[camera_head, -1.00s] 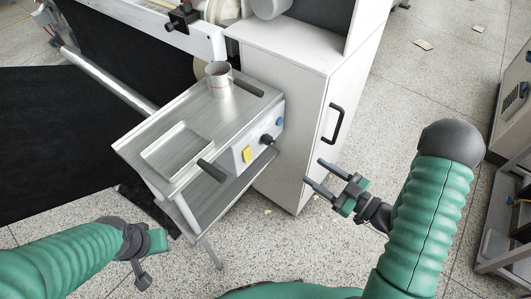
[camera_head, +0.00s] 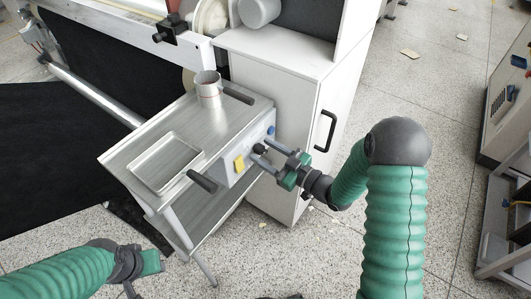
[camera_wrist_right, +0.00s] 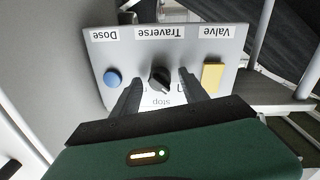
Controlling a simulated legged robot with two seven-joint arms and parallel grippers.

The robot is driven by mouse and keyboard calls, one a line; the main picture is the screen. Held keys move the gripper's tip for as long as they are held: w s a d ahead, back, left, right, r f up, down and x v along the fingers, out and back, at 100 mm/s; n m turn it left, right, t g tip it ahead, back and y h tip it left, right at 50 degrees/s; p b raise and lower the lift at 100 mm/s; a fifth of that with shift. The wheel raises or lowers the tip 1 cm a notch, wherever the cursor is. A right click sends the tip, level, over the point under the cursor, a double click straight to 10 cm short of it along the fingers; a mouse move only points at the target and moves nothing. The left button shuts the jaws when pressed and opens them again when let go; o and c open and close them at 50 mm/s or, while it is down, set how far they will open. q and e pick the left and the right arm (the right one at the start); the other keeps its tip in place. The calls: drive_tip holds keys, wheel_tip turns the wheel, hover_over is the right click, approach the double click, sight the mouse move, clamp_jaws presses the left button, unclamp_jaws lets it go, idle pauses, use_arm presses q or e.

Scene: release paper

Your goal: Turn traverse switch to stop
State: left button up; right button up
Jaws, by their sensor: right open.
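The traverse switch is a black knob (camera_wrist_right: 160,80) in the middle of the light control panel (camera_wrist_right: 232,47), under the upside-down label "Traverse" in the right wrist view. The word "stop" shows below the knob in that view. My right gripper (camera_head: 262,150) is open at the panel; in the right wrist view its fingers stand on either side of the knob, with gaps still showing. In the head view the fingers partly hide the knob. Which way the knob points is hard to tell. My left gripper (camera_head: 138,265) hangs low at the left, away from the panel; its jaws are unclear.
A blue button (camera_wrist_right: 112,77) under "Dose" and a yellow switch (camera_wrist_right: 213,75) under "Valve" flank the knob closely. A metal cart top (camera_head: 150,135) carries a cup (camera_head: 208,95) and a tray (camera_head: 190,153). A white cabinet (camera_head: 300,120) stands right behind the panel.

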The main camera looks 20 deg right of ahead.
drive_tip(key=shift+c, duration=0.3)
clamp_jaws()
drive_tip(key=m+p, duration=0.1)
drive_tip(key=p, duration=0.1)
drive_tip(key=shift+r+m+p, duration=0.25)
drive_tip(key=shift+m+p, duration=0.1)
drive_tip(key=shift+m, duration=0.05)
drive_tip(key=m+p, duration=0.4)
drive_tip(key=shift+d, duration=0.1)
drive_tip(key=shift+f+m+g+p, duration=0.1)
drive_tip(key=shift+m+g+p, duration=0.2)
drive_tip(key=shift+m+p, duration=1.45)
drive_tip(key=shift+f+m, duration=0.1)
drive_tip(key=shift+m, duration=0.15)
